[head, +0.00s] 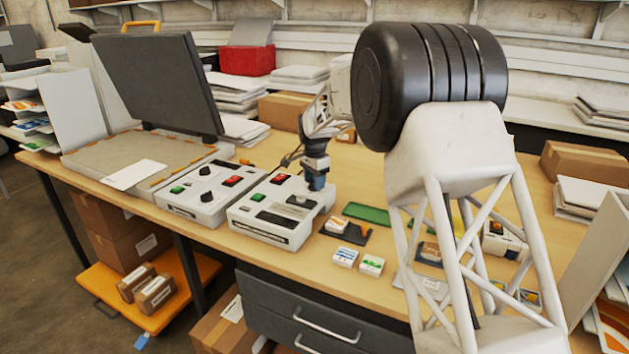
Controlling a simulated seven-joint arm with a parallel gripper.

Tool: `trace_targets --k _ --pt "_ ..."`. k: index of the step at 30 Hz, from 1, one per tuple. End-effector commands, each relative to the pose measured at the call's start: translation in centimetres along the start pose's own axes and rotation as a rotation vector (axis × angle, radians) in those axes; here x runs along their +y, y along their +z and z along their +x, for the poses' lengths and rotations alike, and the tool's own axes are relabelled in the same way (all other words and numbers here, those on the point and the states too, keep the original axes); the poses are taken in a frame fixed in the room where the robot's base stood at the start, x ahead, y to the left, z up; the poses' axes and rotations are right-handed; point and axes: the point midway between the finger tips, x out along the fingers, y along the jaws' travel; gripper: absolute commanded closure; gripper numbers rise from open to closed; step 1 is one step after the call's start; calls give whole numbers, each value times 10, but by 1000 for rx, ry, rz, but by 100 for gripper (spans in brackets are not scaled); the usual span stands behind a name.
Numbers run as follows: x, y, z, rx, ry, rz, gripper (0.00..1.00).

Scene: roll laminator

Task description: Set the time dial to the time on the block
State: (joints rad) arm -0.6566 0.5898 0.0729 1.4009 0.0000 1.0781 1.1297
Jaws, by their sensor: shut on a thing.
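My gripper (317,184) points down over the right rear part of the right control box (265,237). Its jaws are closed on what appears to be the time dial, which the fingers hide, so its setting cannot be read. This box also carries a red switch (279,179), a green button (257,197) and a dark panel (276,218). Small blocks stand on the table to its right: a blue-and-white one (345,257) and a green-and-white one (372,265). Their print is too small to read, and I cannot tell which shows the time.
The left control box (190,212) has two black knobs and stands beside the right one. Behind it is the press with its dark lid (160,80) raised. A dark tray (350,236) and a green strip (367,213) lie right of my gripper. My arm hides the table's right part.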

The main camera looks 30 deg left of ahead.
Motion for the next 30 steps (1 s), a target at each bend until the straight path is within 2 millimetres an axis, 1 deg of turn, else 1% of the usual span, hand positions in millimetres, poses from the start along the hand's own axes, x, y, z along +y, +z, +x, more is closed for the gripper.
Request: trace_targets --k 5,11,30 --pt "0 0 -1 1 -1 -85 77" --pt "0 0 -1 0 0 -234 77" --pt "0 0 -2 2 -1 -811 77"
